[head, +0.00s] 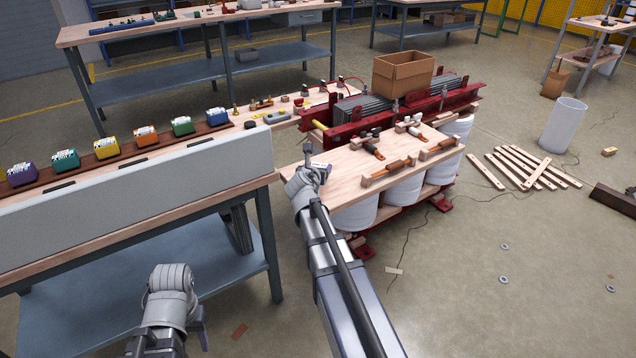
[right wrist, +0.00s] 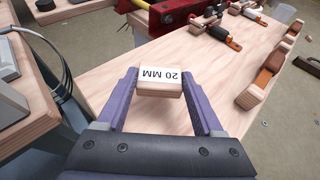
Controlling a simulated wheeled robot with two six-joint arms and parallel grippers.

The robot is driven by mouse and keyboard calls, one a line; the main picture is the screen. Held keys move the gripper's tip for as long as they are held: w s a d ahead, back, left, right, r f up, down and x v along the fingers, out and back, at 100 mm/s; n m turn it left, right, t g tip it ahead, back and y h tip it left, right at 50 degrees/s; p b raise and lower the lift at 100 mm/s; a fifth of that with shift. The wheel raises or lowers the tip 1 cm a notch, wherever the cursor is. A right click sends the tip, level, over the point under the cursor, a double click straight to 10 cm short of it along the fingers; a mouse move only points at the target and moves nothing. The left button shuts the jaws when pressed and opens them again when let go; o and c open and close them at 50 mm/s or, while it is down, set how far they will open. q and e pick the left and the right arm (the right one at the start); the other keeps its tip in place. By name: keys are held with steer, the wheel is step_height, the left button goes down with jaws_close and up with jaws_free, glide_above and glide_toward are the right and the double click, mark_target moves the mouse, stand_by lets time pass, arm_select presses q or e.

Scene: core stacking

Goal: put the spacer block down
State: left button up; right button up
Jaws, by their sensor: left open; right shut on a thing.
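The spacer block (right wrist: 162,77) is a small wooden block with a white top label reading "20 MM". My right gripper (right wrist: 161,88) is shut on it, one purple finger on each side. In the head view my right gripper (head: 318,168) is over the near left end of the wooden board (head: 345,180), with the block barely visible there. Whether the block touches the board I cannot tell. My left gripper (head: 201,325) hangs low at the bottom left, beside the long bench, open and mostly hidden behind its wrist.
Clamps with wooden handles (head: 388,170) lie along the board. Red clamping beams (head: 345,138) and a cardboard box (head: 402,73) stand behind it. The board's near left part is bare.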

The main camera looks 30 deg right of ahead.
steer(key=shift+f+b, duration=1.95)
steer(key=shift+r, duration=0.15)
steer(key=o, duration=1.3)
steer(key=shift+o, duration=0.2)
